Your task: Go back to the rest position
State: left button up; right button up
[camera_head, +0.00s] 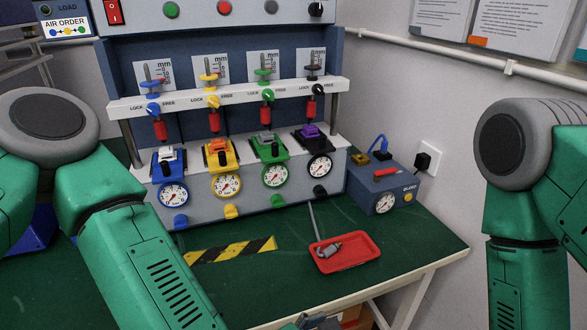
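My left arm (140,260) comes in from the left and runs down out of the bottom edge. A small dark grey piece (318,322) shows at the bottom edge, in front of the table's front edge; it may be part of my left gripper, but too little of it shows to tell its state. My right arm (515,230) hangs down at the right, clear of the table, and leaves the bottom edge. My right gripper is out of view.
A test panel with blue, orange, green and black stations and gauges (226,185) stands at the back of the green table (420,245). A red tray (368,262) holds a grey metal part (328,250). A blue box (375,188) stands right. A yellow-black strip (232,250) lies in front.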

pick_arm(q)
jog(key=s+a+f+m+g+y, duration=0.3)
jog(key=s+a+f+m+g, duration=0.15)
jog(key=a+f+m, duration=0.8)
jog(key=s+a+f+m+g+y, duration=0.2)
jog(key=s+a+f+m, duration=0.1)
jog(key=a+m, duration=0.4)
jog(key=s+a+f+m+g+y, duration=0.1)
jog(key=s+a+m, duration=0.4)
jog(key=a, duration=0.8)
notch_tip(320, 180, down, 2)
jog(key=shift+s+a+f+m+g+y, duration=0.15)
jog(key=shift+a+m+g+y, duration=0.25)
jog(key=shift+m+y, duration=0.55)
jog(key=shift+h, duration=0.25)
